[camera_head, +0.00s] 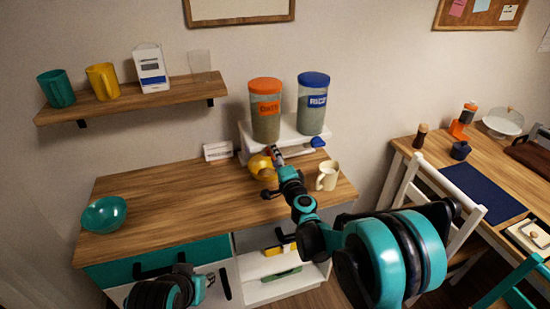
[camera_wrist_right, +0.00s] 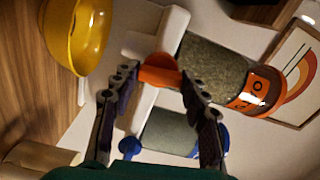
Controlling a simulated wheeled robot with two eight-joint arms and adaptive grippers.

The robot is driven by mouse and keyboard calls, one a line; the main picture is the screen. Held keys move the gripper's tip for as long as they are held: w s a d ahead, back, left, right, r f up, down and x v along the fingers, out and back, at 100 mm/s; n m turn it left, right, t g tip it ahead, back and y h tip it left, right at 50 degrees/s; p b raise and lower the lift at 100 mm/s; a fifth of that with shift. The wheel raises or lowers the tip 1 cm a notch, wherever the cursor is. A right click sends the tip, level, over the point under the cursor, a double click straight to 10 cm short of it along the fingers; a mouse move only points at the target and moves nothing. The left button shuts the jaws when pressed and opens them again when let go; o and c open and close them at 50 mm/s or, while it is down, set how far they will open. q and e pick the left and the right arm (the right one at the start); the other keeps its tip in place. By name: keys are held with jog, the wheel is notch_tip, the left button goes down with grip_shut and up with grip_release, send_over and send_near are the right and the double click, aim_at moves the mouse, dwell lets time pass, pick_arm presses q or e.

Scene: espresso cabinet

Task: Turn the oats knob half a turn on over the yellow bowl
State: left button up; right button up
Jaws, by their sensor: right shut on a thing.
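The oats dispenser (camera_head: 265,122), with an orange lid and label, stands on a white stand at the back of the counter. It also shows in the right wrist view (camera_wrist_right: 212,65). My right gripper (camera_head: 278,154) reaches its front. In the right wrist view, the fingers (camera_wrist_right: 158,80) are shut on the orange oats knob (camera_wrist_right: 158,72); the head view hides the knob behind the gripper. The yellow bowl (camera_head: 258,168) is on the counter below, partly hidden by my right arm; it shows in the right wrist view (camera_wrist_right: 90,35). My left gripper (camera_head: 208,281) is low at the front, its jaws unclear.
The rice dispenser (camera_head: 312,110) with its blue knob (camera_head: 318,142) stands just right of the oats. A cream mug (camera_head: 327,176) is close right of my right arm. A teal bowl (camera_head: 104,214) sits at the counter's left; the counter between is clear.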

jog(key=shift+m, duration=1.2)
jog(key=o, duration=1.2)
jog(key=shift+c, duration=0.2)
jog(key=v, duration=1.2)
